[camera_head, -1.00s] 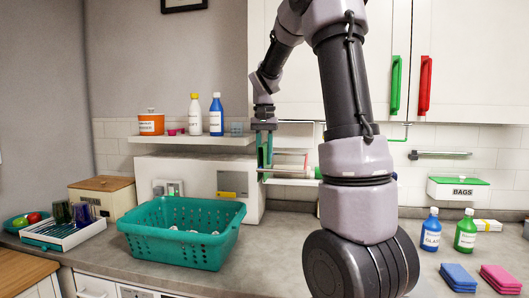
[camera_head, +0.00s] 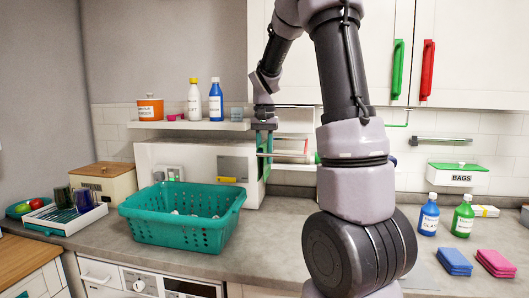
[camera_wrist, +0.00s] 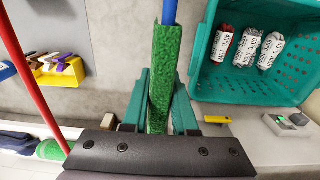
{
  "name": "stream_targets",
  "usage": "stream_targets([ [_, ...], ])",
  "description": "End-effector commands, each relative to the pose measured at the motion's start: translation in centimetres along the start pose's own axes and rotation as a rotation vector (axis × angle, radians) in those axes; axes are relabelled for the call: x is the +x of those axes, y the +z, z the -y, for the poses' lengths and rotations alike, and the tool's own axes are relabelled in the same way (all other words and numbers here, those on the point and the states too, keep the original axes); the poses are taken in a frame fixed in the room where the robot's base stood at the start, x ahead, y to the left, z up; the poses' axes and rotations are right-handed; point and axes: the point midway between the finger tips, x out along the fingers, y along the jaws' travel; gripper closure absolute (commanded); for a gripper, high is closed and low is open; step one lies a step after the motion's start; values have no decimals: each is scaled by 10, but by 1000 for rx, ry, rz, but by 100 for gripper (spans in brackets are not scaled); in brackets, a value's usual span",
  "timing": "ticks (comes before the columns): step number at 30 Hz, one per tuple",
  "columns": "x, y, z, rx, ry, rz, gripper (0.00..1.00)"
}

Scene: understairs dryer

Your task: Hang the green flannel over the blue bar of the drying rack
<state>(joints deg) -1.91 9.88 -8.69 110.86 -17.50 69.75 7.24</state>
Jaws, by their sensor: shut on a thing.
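The green flannel (camera_wrist: 165,75) is a folded strip held between the two teal fingers of my gripper (camera_wrist: 159,100) in the wrist view. The blue bar (camera_wrist: 170,11) of the drying rack shows at the flannel's far end, in line with it; the rest of the bar is hidden under the flannel. I cannot tell how far the cloth hangs on each side. In the head view, my gripper (camera_head: 264,150) points down beside the rack, shut on the flannel. The rack's red bar (camera_wrist: 33,90) runs along the left of the wrist view.
A teal basket (camera_head: 180,233) with several rolled items stands on the counter below. A shelf (camera_head: 190,125) with a pot and bottles is left of my gripper. Blue and green bottles (camera_head: 428,215) stand at right. The counter's middle is mostly clear.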

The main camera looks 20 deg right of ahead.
Motion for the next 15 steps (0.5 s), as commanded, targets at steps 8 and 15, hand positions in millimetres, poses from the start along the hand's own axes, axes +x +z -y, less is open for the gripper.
stream_targets([
  [8,4,0,0,1,0,1,100],
  [15,4,0,0,0,0,1,62],
])
